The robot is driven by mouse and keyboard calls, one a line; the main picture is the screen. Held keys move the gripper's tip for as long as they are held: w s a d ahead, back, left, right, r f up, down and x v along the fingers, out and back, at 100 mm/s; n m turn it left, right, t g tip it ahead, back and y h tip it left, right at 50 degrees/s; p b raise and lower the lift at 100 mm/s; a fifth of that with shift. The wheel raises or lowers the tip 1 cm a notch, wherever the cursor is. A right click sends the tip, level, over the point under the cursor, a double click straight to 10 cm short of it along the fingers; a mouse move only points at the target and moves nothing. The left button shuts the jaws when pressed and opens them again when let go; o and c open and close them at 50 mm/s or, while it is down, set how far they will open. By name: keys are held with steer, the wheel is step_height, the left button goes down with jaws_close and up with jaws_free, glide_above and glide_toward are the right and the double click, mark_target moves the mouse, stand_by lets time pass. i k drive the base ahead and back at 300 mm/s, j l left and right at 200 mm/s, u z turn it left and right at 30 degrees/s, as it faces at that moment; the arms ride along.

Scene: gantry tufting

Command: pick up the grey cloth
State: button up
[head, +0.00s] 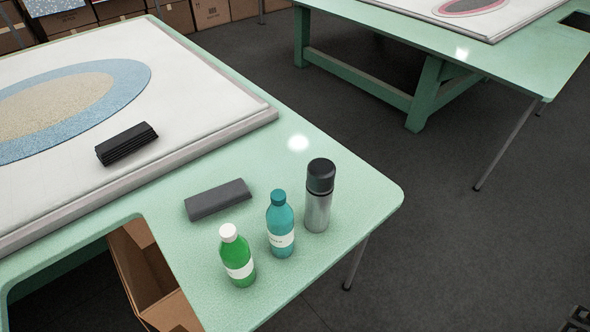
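The grey cloth (218,200) is a dark grey, flat folded bundle. It lies on the green table top, just off the white board's edge and left of the bottles. Nothing touches it, and it is fully visible. A second folded cloth (127,144), black and ridged, lies on the white board further back. A small dark jointed part is cut off at the bottom right corner. It may be part of my gripper, but its fingers cannot be made out. It is far from the grey cloth.
A green bottle (237,257), a teal bottle (280,225) and a steel flask (318,197) stand close together right of the grey cloth. The white board (200,125) has a raised edge. An open cardboard box (150,275) sits under the table cut-out. Another green table (440,45) stands behind.

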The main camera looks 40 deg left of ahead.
mark_target(202, 205)
steer(key=i+l+u, duration=0.1)
steer(key=i, duration=0.4)
steer(key=i+l+u, duration=0.1)
steer(key=i, duration=0.4)
steer(key=i+u, duration=0.25)
steer(key=u, duration=0.2)
steer(key=i+u, duration=0.2)
steer(key=u, duration=0.3)
steer(key=i+l+u, duration=0.2)
steer(key=u, duration=0.25)
steer(key=i+l+u, duration=0.2)
steer(key=u, duration=0.3)
steer(key=i+l+u, duration=0.25)
steer(key=u, duration=0.2)
steer(key=i+l+u, duration=0.25)
steer(key=l+u, duration=0.15)
